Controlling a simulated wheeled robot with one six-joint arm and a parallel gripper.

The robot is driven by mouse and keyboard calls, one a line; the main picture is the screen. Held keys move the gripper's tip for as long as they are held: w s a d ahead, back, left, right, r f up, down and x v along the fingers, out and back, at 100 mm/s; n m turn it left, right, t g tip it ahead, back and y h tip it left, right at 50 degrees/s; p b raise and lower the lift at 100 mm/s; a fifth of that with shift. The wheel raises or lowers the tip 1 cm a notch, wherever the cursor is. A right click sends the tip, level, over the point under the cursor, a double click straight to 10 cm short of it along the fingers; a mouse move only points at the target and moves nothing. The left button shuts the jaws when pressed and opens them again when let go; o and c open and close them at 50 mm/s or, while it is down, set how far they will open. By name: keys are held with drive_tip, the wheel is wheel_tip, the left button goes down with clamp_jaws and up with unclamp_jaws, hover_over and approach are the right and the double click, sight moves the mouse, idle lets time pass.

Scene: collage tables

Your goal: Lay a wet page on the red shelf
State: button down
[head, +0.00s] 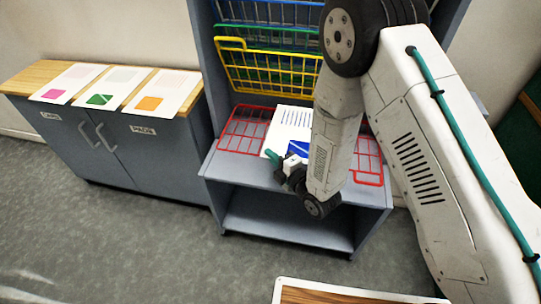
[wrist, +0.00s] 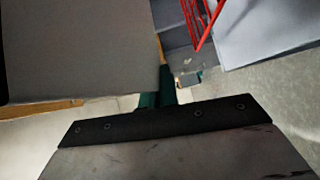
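The red wire shelf (head: 366,183) is lowered flat at the front of the rack, below the other coloured shelves. A white page (head: 289,122) with printed lines and a blue shape is over the middle of it. Whether the page rests on the wires or is slightly above cannot be told. My gripper (head: 273,157), with teal fingers, is at the page's front edge; my arm hides the page's right side. In the wrist view, the fingers (wrist: 156,100) show beyond the dark palm edge, close to a large grey surface. Red wires (wrist: 196,22) show at the top. The grip itself is unclear.
Yellow (head: 262,91), green and blue wire shelves stand raised above the red one. A grey cabinet (head: 135,160) with a wooden top is on the left, bearing pages with pink, green and orange shapes. A white-rimmed wooden surface (head: 330,295) is at the bottom.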

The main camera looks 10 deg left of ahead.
drive_tip(key=w+f, duration=0.4)
drive_tip(key=f, duration=0.2)
drive_tip(key=shift+f, duration=0.25)
drive_tip(key=c, duration=0.8)
unclamp_jaws()
drive_tip(key=shift+o, duration=0.2)
drive_tip(key=shift+f, duration=0.15)
drive_tip(key=shift+f, duration=1.3)
drive_tip(key=s, duration=0.9)
drive_tip(key=shift+a, duration=0.1)
